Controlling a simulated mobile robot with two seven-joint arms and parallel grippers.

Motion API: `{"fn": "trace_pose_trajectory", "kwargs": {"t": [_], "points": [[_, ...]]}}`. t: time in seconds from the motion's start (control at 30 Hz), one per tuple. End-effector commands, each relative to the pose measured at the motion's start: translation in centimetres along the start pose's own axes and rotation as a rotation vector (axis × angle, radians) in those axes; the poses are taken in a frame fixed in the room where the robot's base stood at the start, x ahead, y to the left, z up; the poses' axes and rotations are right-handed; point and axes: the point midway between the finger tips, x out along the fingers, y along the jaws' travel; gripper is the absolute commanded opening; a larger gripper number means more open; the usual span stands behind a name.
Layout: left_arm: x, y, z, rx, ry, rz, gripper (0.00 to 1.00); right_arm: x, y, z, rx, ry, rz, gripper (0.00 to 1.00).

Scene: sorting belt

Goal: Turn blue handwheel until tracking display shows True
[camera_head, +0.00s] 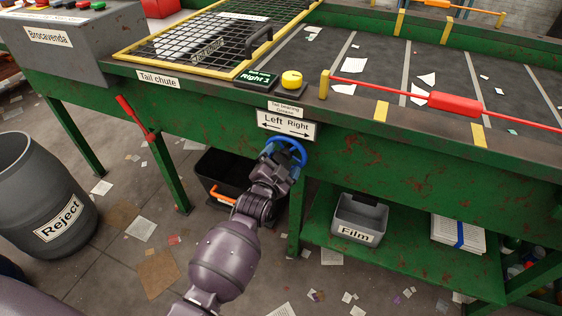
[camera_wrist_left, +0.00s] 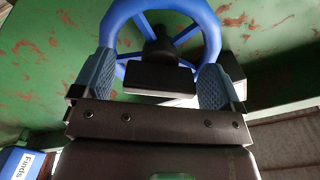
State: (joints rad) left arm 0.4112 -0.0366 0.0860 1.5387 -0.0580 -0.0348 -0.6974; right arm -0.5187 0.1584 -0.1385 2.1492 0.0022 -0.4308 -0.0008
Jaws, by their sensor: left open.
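The blue handwheel (camera_head: 303,150) is on the green front side of the belt frame, under the "Left Right" arrow sign (camera_head: 287,125). A small dark display (camera_head: 256,79) on the belt edge above shows green text reading "Right" and a digit that is hard to read. My left gripper (camera_head: 281,157) is at the wheel and partly hides it. In the left wrist view the open fingers (camera_wrist_left: 155,82) stand on either side of the wheel's lower part, with the rim (camera_wrist_left: 122,14) and spokes ahead; contact is unclear. My right gripper is not in view.
A yellow button (camera_head: 291,79) sits beside the display. A red bar (camera_head: 455,104) crosses the belt. Below are a black bin (camera_head: 222,170), a grey "Film" bin (camera_head: 359,220) and a green shelf. A grey "Reject" barrel (camera_head: 45,190) stands left. Paper scraps litter the floor.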

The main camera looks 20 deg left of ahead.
Motion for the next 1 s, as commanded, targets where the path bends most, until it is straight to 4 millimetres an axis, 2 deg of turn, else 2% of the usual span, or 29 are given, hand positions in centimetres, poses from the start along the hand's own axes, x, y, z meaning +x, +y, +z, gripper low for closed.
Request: {"fn": "trace_pose_trajectory", "kwargs": {"t": [0.27, 0.5, 0.7, 1.0], "points": [[-1.2, -0.1, -0.1, 0.000, 0.001, -0.001, 0.92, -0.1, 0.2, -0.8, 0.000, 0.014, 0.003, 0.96], [-4.7, -0.2, -0.2, -0.001, 0.002, -0.002, 0.92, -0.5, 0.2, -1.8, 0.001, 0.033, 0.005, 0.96], [-7.8, -0.2, -0.2, 0.001, 0.001, -0.001, 0.92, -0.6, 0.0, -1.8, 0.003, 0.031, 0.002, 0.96], [-10.5, -0.1, 0.0, -0.001, 0.000, -0.001, 0.92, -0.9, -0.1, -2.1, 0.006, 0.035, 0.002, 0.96]]}}
